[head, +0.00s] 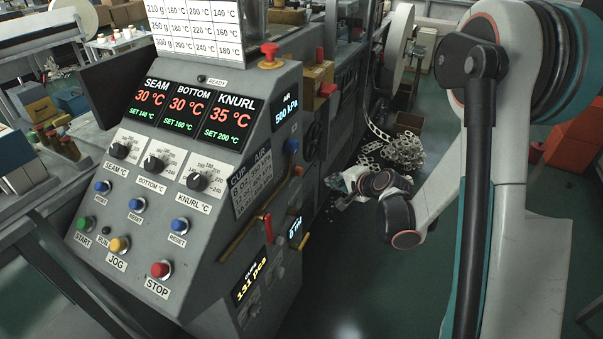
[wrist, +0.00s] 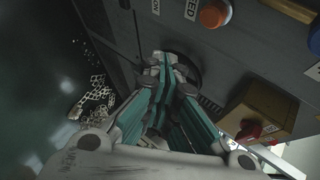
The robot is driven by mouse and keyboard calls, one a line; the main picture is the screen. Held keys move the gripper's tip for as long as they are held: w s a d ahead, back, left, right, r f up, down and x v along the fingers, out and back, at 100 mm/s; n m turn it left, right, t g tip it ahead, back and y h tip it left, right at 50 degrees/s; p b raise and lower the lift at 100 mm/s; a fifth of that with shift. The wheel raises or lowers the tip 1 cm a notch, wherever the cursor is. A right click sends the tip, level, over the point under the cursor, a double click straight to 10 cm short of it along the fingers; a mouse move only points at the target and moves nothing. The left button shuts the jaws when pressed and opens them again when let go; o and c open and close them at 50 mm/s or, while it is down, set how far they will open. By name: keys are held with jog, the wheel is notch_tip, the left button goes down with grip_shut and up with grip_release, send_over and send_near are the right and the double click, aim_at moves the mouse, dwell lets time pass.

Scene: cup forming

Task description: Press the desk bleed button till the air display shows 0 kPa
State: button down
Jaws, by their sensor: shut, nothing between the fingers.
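The air display (head: 286,108) on the desk's right side reads 500 kPa. A blue button (head: 292,146) sits just below it, with a small label above; I cannot read whether it is the bleed button. My gripper (head: 332,183) is shut and empty, low beside the right side of the desk (head: 210,235), to the right of and below the blue button and apart from it. In the wrist view my closed gripper fingers (wrist: 160,60) point at a dark grey panel, in front of a dark round part.
A control panel with SEAM, BOTTOM and KNURL displays (head: 190,104) faces left. A red-handled lever (head: 268,228) and a brass rail stick out from the desk side. Scrap strips (head: 400,150) lie behind my gripper.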

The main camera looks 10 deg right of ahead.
jog(key=w+a, duration=0.3)
jog(key=a, duration=0.2)
jog(key=shift+w, duration=0.4)
jog(key=shift+w+a, duration=0.1)
jog(key=shift+a, duration=0.15)
dwell(1.0)
jog(key=shift+w+a, duration=0.15)
jog(key=shift+a, duration=0.1)
jog(key=shift+w+a, duration=0.3)
jog(key=shift+a, duration=0.05)
dwell(1.0)
dwell(0.3)
jog(key=shift+s+d, duration=0.6)
jog(key=shift+d, duration=0.1)
jog(key=s+d, duration=0.1)
jog(key=d, duration=0.1)
jog(key=s+d, duration=0.2)
dwell(0.4)
